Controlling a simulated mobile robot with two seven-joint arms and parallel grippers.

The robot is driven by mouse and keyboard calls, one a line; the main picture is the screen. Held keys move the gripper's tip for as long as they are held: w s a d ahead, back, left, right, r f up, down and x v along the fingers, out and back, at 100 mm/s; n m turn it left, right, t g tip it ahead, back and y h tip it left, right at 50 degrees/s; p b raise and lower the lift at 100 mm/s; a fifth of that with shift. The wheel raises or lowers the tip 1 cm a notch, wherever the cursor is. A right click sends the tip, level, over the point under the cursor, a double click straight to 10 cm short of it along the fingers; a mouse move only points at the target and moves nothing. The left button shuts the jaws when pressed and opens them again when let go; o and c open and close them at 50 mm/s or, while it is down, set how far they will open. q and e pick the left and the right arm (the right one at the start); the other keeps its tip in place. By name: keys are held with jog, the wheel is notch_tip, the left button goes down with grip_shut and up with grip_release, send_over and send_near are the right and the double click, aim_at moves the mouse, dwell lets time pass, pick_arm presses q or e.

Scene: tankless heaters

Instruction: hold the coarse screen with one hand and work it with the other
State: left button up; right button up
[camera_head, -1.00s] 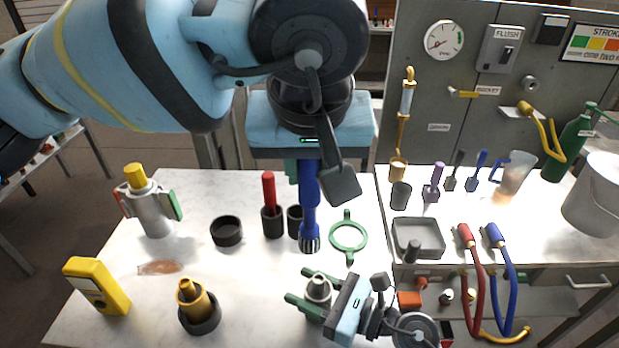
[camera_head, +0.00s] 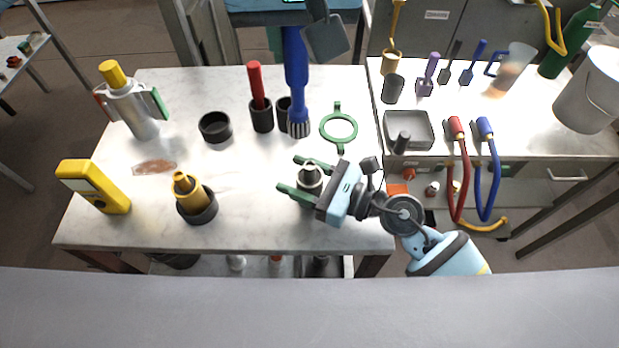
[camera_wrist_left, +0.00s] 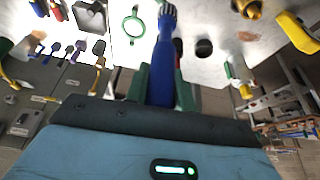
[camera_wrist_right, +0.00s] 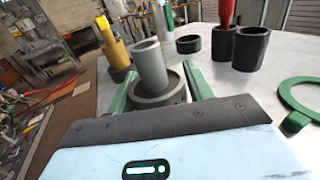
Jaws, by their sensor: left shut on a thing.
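A grey cylinder (camera_head: 311,176), probably the coarse screen, stands upright in a dark ring base (camera_wrist_right: 165,98). My right gripper (camera_head: 289,173) is low at the table's front, its green fingers apart on either side of the cylinder. In the right wrist view the cylinder (camera_wrist_right: 150,66) rises between them; contact cannot be told. My left gripper (camera_wrist_left: 160,75) is shut on the handle of a blue brush (camera_head: 296,65). The brush hangs bristles down behind the cylinder, beside the dark cups; the left wrist view shows its bristles (camera_wrist_left: 167,12). The left arm is mostly out of the head view.
A red-handled tool (camera_head: 256,85) stands in a dark cup (camera_head: 261,117). A green ring (camera_head: 354,131) lies to its right. A dark ring (camera_head: 215,127), gold nozzle (camera_head: 186,189) and yellow meter (camera_head: 95,186) are leftward. A grey tray (camera_head: 409,129) and hoses are on the right bench.

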jog(key=o, duration=0.3)
jog(key=shift+o, duration=0.2)
jog(key=v, duration=1.2)
jog(key=shift+s, duration=0.1)
